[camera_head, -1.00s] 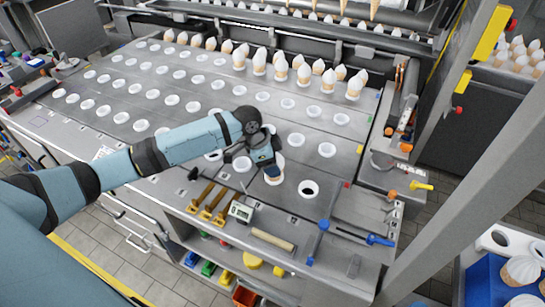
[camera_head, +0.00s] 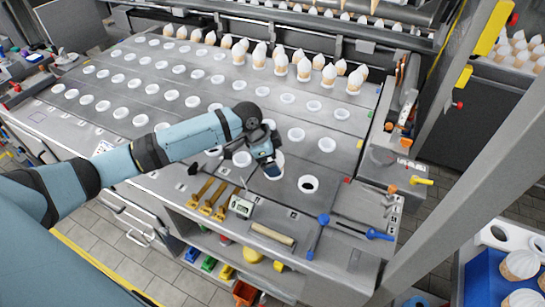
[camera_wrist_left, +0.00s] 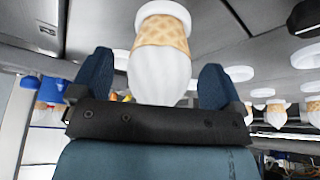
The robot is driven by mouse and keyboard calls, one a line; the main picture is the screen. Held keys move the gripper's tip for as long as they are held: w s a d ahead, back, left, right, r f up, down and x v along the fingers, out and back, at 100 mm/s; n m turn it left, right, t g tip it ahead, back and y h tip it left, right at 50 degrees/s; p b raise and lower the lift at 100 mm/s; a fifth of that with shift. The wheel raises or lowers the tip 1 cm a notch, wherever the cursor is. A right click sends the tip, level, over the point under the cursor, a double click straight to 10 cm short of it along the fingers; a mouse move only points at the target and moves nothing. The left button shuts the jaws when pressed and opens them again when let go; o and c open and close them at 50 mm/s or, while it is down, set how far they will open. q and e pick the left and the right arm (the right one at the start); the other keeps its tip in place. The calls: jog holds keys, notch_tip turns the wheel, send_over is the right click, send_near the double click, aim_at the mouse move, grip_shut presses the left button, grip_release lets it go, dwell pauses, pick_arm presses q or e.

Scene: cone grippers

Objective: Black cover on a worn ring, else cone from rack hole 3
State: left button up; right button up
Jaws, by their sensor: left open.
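My left gripper (camera_head: 268,170) is over a white ring (camera_head: 277,160) in the front row of the metal deck. In the left wrist view the picture is upside down, and both blue fingers (camera_wrist_left: 155,80) stand apart, open. A wafer cone with a white top (camera_wrist_left: 160,50) shows between them, its lower end in a white ring. Whether the fingers touch it I cannot tell. To the right, one ring (camera_head: 308,184) has a dark centre; cover or empty hole, I cannot tell. My right gripper is not in view.
Several rings ahead are empty, and filled cones (camera_head: 303,67) stand in rows at the back. Yellow-brown tools (camera_head: 207,197), a small meter (camera_head: 241,205), a roller (camera_head: 271,234) and blue-ended tools (camera_head: 323,220) lie along the front edge. A post rises at right.

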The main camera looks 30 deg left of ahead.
pick_arm(q)
jog(key=b+v, duration=0.1)
jog(key=v, duration=1.2)
jog(key=shift+r, duration=0.4)
jog(key=shift+a, duration=0.1)
jog(key=shift+s, duration=0.1)
